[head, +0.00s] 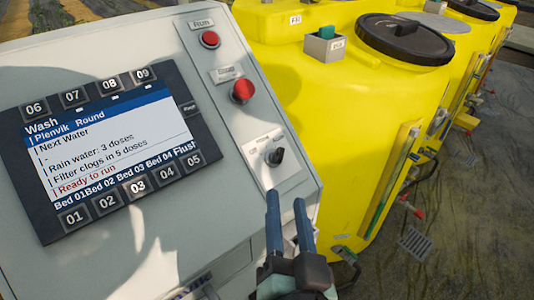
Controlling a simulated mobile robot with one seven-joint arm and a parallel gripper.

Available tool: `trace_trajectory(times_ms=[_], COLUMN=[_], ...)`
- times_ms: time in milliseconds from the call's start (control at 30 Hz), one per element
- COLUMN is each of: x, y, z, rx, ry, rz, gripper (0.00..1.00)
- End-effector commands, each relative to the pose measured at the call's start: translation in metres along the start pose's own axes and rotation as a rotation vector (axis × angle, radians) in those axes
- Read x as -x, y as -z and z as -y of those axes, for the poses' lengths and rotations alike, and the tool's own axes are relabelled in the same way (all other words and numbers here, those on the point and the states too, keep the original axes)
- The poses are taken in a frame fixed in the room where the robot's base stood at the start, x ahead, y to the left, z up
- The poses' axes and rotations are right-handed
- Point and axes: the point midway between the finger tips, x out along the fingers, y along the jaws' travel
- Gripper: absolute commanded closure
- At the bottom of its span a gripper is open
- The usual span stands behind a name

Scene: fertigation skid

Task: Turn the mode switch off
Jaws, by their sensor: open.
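The mode switch (275,156) is a small black rotary knob on a pale plate, low on the right side of the grey control panel (220,130). The marks around the knob are too small to read. My gripper (286,196) is open, with two blue fingers pointing up the picture toward the switch. The fingertips show just below the knob, and nothing is between them. I cannot tell how far they are from the panel in depth.
A red button (243,91) and a smaller red button (210,39) sit above the switch. A screen (107,150) with numbered keys fills the panel's left. Yellow tanks (375,110) with black lids stand close on the right. Open floor (470,220) lies at lower right.

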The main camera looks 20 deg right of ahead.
Motion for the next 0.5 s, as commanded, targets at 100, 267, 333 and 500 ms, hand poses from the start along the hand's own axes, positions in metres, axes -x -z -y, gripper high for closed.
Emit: trace_trajectory(times_ms=[100, 267, 333, 500], x=[-0.012, -0.039, -0.053, -0.084], y=[0.001, 0.004, 0.004, 0.003], z=[0.0, 0.002, 0.002, 0.002], rx=[0.001, 0.002, 0.002, 0.003], ry=[0.002, 0.001, 0.001, 0.0], rz=[-0.004, -0.001, -0.001, 0.0], gripper=[0.59, 0.59, 0.59, 0.59])
